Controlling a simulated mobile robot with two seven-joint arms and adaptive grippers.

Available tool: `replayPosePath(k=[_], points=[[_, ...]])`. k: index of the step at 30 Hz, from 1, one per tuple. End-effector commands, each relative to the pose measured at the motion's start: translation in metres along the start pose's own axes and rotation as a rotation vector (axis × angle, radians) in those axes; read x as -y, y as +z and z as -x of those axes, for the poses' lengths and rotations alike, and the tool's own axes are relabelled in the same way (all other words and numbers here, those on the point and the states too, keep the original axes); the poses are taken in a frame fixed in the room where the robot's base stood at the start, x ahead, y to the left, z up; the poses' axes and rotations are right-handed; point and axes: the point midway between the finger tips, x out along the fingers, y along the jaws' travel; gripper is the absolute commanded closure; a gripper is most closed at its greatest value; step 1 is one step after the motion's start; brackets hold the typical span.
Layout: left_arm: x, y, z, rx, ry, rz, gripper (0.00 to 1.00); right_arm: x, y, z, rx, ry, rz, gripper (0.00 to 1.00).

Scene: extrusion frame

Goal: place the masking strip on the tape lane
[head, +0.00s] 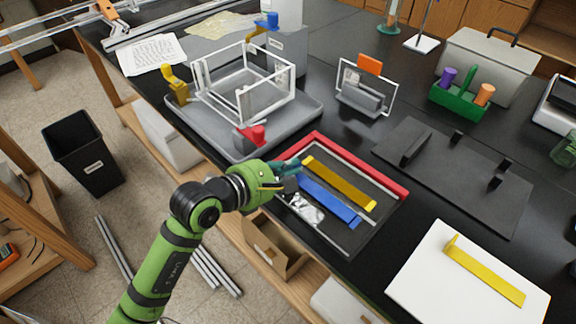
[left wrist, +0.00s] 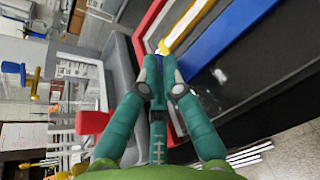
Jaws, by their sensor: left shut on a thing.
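The blue strip (head: 328,200), which I take to be the masking strip, lies slanting along the dark panel of a red-edged tray (head: 366,164). My left gripper (head: 297,166) is at its upper-left end, and its fingers look shut on that end. In the left wrist view the fingertips (left wrist: 162,68) are close together, with the blue strip (left wrist: 228,36) running up and right from beside them. The fingers hide the gripped part. A yellow strip (head: 340,184) lies beside the blue one, and its near end is just past the fingertips. I cannot tell which surface is the tape lane.
A crumpled silvery piece (head: 304,209) lies left of the blue strip. A grey tray with a white frame (head: 245,85) and clamps stands at upper left. A white board (head: 440,290) with another yellow strip (head: 485,275) is at lower right. A black plate (head: 455,170) lies behind.

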Motion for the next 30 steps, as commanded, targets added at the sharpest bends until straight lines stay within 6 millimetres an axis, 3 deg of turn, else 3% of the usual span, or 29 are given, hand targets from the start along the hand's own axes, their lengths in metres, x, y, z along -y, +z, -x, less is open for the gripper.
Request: replayPosePath(k=[4,6,7,20,30], points=[[0.002,-0.003,-0.001,0.000,0.000,0.000,1.00,0.000,-0.002,-0.004,-0.003,0.000,0.001,0.60],[0.001,-0.002,-0.001,0.000,0.000,0.000,0.73,0.000,-0.002,-0.003,-0.004,0.000,0.002,0.60],[0.001,-0.002,-0.001,0.000,0.000,0.000,0.69,0.000,-0.002,-0.003,-0.004,0.000,0.002,0.60],[-0.001,0.000,0.004,-0.001,0.001,0.000,0.69,0.002,-0.003,-0.001,-0.006,-0.003,0.002,0.60],[0.000,-0.002,0.071,-0.001,0.002,-0.004,0.69,0.003,-0.003,-0.013,-0.006,-0.004,0.001,0.60]])
